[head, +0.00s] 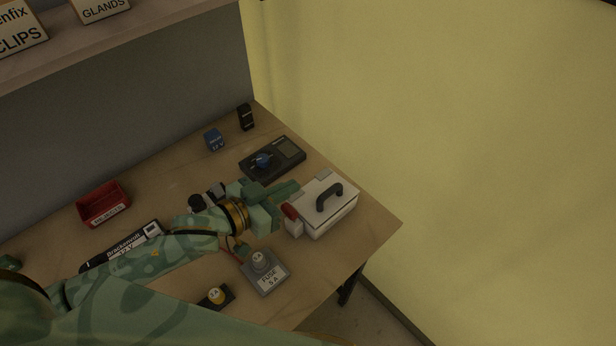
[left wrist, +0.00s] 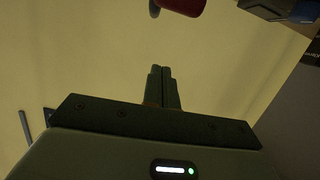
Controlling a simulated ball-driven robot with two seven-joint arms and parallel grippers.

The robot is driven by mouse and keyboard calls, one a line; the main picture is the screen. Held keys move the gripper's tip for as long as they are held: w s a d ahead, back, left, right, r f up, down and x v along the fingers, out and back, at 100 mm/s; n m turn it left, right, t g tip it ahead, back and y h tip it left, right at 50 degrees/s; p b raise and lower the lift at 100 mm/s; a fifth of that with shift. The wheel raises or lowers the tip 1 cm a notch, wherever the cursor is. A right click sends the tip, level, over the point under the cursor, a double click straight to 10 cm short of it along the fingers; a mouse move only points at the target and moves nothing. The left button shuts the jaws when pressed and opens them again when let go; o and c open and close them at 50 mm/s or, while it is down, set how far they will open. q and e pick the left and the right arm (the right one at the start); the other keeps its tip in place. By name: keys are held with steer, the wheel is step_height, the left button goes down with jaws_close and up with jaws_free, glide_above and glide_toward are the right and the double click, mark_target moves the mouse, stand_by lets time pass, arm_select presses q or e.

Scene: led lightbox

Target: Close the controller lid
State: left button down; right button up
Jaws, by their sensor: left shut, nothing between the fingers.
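The controller (head: 318,223) is a white box near the right end of the bench in the head view. Its lid (head: 314,190), with a black arched handle (head: 329,196), lies over the top of the box and looks down; I cannot tell if it is fully flush. A red part (head: 291,211) sits at the box's left side; a red thing (left wrist: 185,6) shows at the top of the left wrist view. My left gripper (head: 296,186) is shut and empty, its fingertips just left of the lid; contact is unclear. In the left wrist view its fingers (left wrist: 161,70) are together.
A dark meter (head: 285,158) lies behind the gripper. A grey fuse block (head: 265,272) stands in front of it. A red tray (head: 104,204), a Brackenvolt bar (head: 125,245) and a blue block (head: 214,140) are on the bench. The bench's right edge is close to the controller.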

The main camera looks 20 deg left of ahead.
arm_select(q)
steer(key=w+d+r+m+g+p, duration=0.1)
steer(key=w+d+r+m+g, duration=0.15)
steer(key=w+r, duration=1.35)
steer(key=s+a+f+n+g+y, duration=0.25)
steer(key=s+a+f+g, duration=0.25)
steer(key=s+f+g, duration=0.35)
steer(key=m+b, duration=0.1)
glide_toward(322, 191)
steer(key=shift+w+d+r+g, duration=0.15)
steer(key=shift+w+d+g, duration=0.25)
steer(key=shift+w+d, duration=0.35)
steer(key=shift+s+d+f, duration=0.2)
steer(key=shift+s+d, duration=0.15)
steer(key=shift+d, duration=0.1)
steer(key=shift+s+d+f, duration=0.2)
steer(key=shift+s+d, duration=0.15)
steer(key=shift+d, duration=0.1)
steer(key=shift+s+d+f, duration=0.35)
steer(key=shift+d, duration=0.1)
